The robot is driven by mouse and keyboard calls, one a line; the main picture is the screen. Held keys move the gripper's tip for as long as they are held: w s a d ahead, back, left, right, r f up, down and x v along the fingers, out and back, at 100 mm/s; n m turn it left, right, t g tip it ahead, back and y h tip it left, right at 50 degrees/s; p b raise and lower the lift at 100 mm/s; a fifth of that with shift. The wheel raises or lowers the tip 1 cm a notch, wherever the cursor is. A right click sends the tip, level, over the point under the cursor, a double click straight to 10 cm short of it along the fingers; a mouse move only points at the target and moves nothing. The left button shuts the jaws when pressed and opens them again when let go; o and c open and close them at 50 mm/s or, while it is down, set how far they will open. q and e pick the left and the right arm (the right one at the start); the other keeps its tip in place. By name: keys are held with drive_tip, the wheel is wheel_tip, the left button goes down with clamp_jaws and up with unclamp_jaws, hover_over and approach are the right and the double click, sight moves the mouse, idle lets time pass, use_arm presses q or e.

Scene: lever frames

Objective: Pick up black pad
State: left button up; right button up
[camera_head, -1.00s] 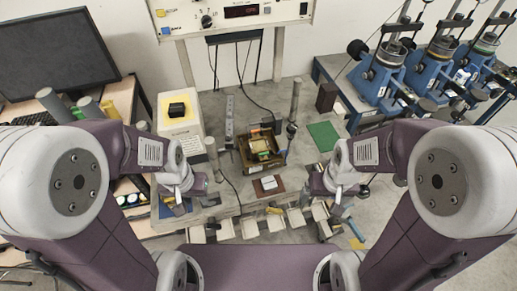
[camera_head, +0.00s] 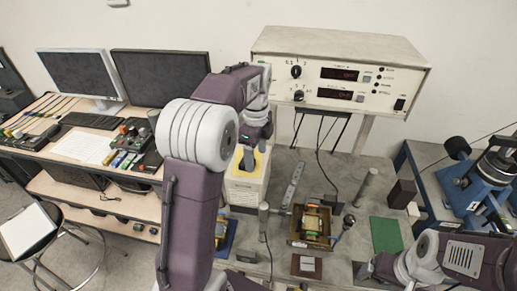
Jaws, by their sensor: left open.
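The black pad is not visible now; my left arm and gripper cover the spot where it lay on top of the white box. The white box (camera_head: 243,191) with a yellow top (camera_head: 262,152) stands on the bench left of centre. My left gripper (camera_head: 248,162) points down at the top of this box. Its jaws are open, but the fingers are small and partly hidden, and I cannot tell whether they touch the pad. My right gripper (camera_head: 366,269) is low at the right, over the front of the bench, away from the box; its jaws are unclear.
A large meter unit (camera_head: 340,75) stands behind the box. An open tray with a small device (camera_head: 312,225), metal posts and a green mat (camera_head: 386,235) lie to the right. Blue machines (camera_head: 470,190) stand at far right. A desk with monitors (camera_head: 83,75) is at left.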

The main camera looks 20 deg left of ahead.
use_arm(q)
drive_tip(key=shift+n, duration=0.6)
drive_tip(key=a+p, duration=0.1)
drive_tip(key=w+a+p, duration=0.1)
drive_tip(key=a, duration=0.1)
drive_tip(key=w+a+p, duration=0.1)
drive_tip(key=a, duration=0.1)
drive_tip(key=shift+a+r, duration=0.2)
drive_tip(key=shift+r, duration=0.1)
drive_tip(key=shift+w+d+f, duration=0.15)
drive_tip(key=shift+f, duration=0.3)
drive_tip(key=shift+w+d+f, duration=0.1)
drive_tip(key=shift+w+f, duration=0.05)
drive_tip(key=shift+f, duration=0.25)
drive_tip(key=shift+w+f+p, duration=0.1)
drive_tip(key=shift+f+p, duration=0.05)
drive_tip(key=shift+p, duration=0.15)
drive_tip(key=f, duration=0.1)
drive_tip(key=f+p, duration=0.2)
drive_tip(key=shift+s+d+f, duration=0.1)
drive_tip(key=shift+s+f, duration=0.2)
drive_tip(key=shift+f, duration=0.5)
drive_tip(key=shift+w+f, duration=0.1)
drive_tip(key=shift+f, duration=0.1)
drive_tip(key=c, duration=0.7)
clamp_jaws()
use_arm(e)
wheel_tip(320, 180, up, 8)
